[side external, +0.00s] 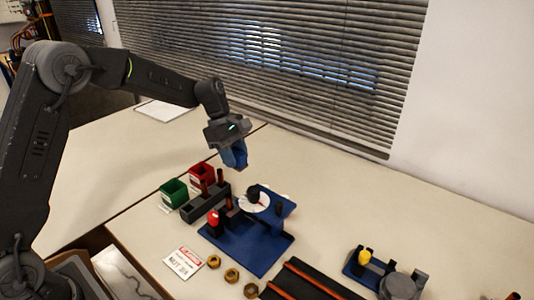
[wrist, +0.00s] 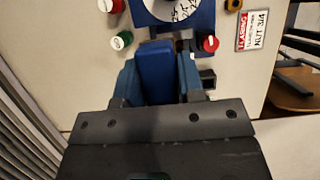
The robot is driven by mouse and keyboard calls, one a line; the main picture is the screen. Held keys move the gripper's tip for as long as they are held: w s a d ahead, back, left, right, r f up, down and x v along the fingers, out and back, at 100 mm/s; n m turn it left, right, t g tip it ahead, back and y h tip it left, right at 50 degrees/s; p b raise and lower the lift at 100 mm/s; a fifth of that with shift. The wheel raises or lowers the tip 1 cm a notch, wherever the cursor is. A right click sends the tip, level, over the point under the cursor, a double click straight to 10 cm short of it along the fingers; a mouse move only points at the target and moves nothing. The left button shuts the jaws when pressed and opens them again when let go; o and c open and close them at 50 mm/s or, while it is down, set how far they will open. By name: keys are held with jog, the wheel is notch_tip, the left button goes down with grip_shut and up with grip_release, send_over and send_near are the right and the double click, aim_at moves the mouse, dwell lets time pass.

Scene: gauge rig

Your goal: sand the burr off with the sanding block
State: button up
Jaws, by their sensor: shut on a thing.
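My gripper (side external: 235,158) is raised above the bench, up and to the left of the blue gauge rig (side external: 242,250). It is shut on a blue block, seen between the two fingers in the wrist view (wrist: 155,78); I take this to be the sanding block. The block is clear of the rig in the side view. The rig carries a white dial (side external: 246,203) with a dark knob and a red-topped post (side external: 213,217). The dial also shows at the top of the wrist view (wrist: 178,8). I cannot make out a burr in either view.
A green bin (side external: 174,190) and a red bin (side external: 202,172) stand behind a dark rack (side external: 205,204) left of the rig. A printed sign (side external: 184,262) and several brass nuts (side external: 231,275) lie in front. A fixture with a yellow knob (side external: 364,256) stands right.

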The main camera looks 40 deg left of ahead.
jog(key=s+a, duration=0.2)
jog(key=s, duration=0.1)
send_over(227, 196)
notch_tip(227, 196, down, 5)
jog(key=shift+w+d+r, duration=0.1)
jog(key=shift+d+r, duration=0.05)
jog(key=shift+f, duration=2.2)
jog(key=shift+f, duration=0.6)
jog(key=shift+d, duration=0.8)
jog(key=shift+a, duration=0.2)
jog(key=shift+a, duration=1.45)
